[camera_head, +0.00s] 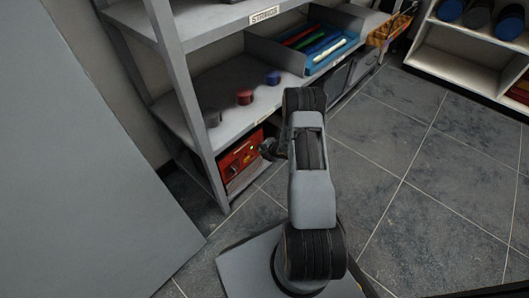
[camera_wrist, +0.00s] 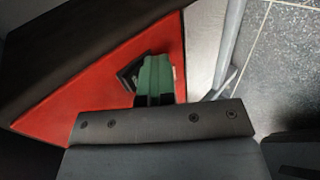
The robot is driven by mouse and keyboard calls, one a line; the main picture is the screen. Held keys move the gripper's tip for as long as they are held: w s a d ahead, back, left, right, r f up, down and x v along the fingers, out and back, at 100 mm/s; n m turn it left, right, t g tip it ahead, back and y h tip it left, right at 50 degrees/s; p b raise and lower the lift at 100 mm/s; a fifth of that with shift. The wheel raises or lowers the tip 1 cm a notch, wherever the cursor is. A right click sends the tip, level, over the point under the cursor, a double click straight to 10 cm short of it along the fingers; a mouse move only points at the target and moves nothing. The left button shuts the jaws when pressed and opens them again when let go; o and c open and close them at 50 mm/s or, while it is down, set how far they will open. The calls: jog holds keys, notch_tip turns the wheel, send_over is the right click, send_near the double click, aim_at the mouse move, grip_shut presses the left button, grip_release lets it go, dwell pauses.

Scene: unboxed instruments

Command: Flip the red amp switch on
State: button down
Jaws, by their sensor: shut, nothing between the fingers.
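The red amp (camera_head: 238,160) sits on the lowest shelf of the grey rack in the head view. In the wrist view its red front (camera_wrist: 95,82) fills the left and centre. A small black piece (camera_wrist: 130,72), which looks like the switch, shows on that front just left of my fingers. My gripper (camera_wrist: 155,62), with green fingertips, is shut and empty, close against or just in front of the red front. I cannot tell whether it touches. In the head view my gripper (camera_head: 267,150) is at the amp's right side. The switch's position cannot be made out.
The middle shelf (camera_head: 232,122) above the amp holds small grey, red and blue round things. A rack post (camera_head: 207,165) stands left of the amp. A blue bin (camera_head: 318,55) holds coloured sticks. The tiled floor (camera_head: 420,170) on the right is clear.

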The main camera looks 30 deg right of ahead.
jog(key=shift+w+a, duration=0.25)
jog(key=shift+r, duration=0.15)
jog(key=s+d+r+p, duration=0.2)
jog(key=s, duration=0.4)
jog(key=s+d+r+p, duration=0.1)
jog(key=s+d+r, duration=0.1)
jog(key=s, duration=0.4)
jog(key=shift+s+d+r+p, duration=0.2)
jog(key=shift+d+p, duration=0.15)
jog(key=shift+d, duration=0.1)
